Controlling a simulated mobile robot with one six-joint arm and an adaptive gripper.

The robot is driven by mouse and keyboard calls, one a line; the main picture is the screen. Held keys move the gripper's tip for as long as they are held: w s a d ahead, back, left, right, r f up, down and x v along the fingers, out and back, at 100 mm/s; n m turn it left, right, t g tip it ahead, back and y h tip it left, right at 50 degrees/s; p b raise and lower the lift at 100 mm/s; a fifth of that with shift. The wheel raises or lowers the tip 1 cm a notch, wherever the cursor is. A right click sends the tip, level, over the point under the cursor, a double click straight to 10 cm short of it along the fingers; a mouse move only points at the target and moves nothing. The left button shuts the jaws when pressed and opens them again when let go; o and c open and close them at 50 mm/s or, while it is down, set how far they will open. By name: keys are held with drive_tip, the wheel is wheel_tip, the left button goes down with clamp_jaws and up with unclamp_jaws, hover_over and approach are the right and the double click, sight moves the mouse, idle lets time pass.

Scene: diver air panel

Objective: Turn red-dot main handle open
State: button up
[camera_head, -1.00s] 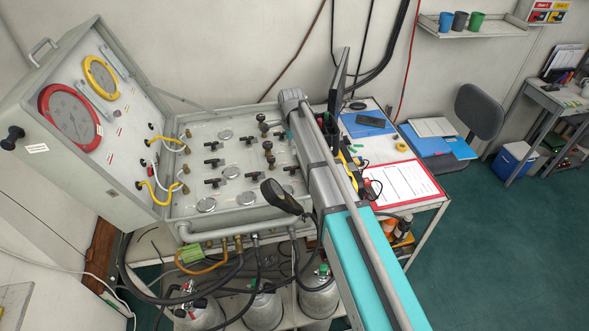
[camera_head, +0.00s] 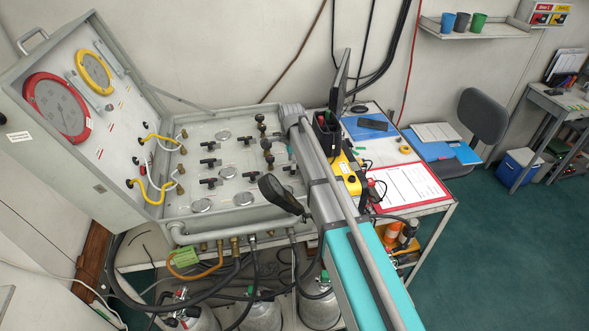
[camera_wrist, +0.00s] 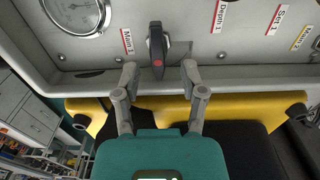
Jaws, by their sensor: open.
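In the wrist view a dark handle with a red-tinted lower end (camera_wrist: 157,52) stands out from the grey panel, beside a "Main 1" label (camera_wrist: 127,41). The handle lies lengthwise up and down the picture. My gripper (camera_wrist: 160,70) is open, with one finger on each side just below the handle's red end. I see no contact. In the head view the grey panel case (camera_head: 178,228) stands open, and my arm hides its right part. My fingers and this handle cannot be made out there.
A round gauge (camera_wrist: 77,12) is left of the handle. A yellow body (camera_wrist: 240,110) lies below the panel edge. In the head view a table with a red-framed sheet (camera_head: 410,185) stands right of the panel, and gas cylinders (camera_head: 262,315) stand below it.

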drive_tip(key=shift+f+b, duration=0.55)
drive_tip(key=shift+f, duration=0.25)
